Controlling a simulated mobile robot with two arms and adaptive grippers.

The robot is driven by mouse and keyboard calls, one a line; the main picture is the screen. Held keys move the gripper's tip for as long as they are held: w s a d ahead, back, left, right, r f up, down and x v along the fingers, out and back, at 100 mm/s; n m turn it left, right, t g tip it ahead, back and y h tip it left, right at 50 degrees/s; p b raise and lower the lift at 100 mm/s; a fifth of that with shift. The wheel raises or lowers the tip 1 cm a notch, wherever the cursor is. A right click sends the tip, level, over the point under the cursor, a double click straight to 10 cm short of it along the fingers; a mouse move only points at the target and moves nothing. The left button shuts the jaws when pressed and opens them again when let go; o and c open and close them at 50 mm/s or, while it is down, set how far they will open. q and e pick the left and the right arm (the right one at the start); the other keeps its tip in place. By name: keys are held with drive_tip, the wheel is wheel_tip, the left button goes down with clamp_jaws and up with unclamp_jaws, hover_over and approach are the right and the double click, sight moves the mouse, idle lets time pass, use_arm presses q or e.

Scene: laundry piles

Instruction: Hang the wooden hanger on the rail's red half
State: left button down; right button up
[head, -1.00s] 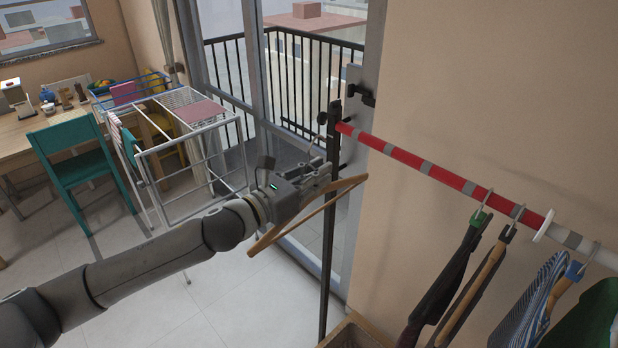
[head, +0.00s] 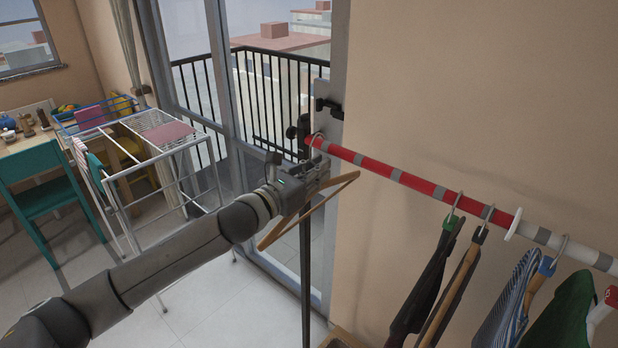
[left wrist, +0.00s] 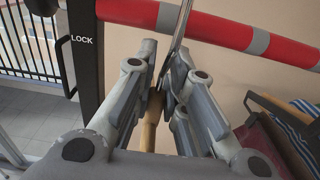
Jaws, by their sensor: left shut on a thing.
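My left gripper (head: 318,178) is shut on the wooden hanger (head: 338,192), just below the far left end of the rail's red half (head: 385,170). The hanger's bar slants from upper right to lower left and carries no garment. In the left wrist view, the hanger's wooden neck (left wrist: 150,122) lies between the fingers (left wrist: 160,85). Its metal hook (left wrist: 178,48) rises across the red rail (left wrist: 208,27). My right gripper is not in view.
Several hangers with clothes (head: 440,285) hang further right on the rail, by a white divider disc (head: 513,224). The black upright post (head: 305,255) stands beside my gripper. A drying rack (head: 165,150) stands left. The red stretch before the clothes is free.

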use_arm(q)
drive_tip(key=shift+b+x, duration=0.6)
drive_tip(key=shift+x, duration=1.4)
wheel_tip(320, 180, down, 2)
drive_tip(key=shift+f+b, duration=0.1)
drive_tip(key=shift+b, duration=0.6)
drive_tip(key=shift+f, duration=0.25)
drive_tip(key=c, duration=1.4)
unclamp_jaws()
drive_tip(key=shift+a, duration=0.15)
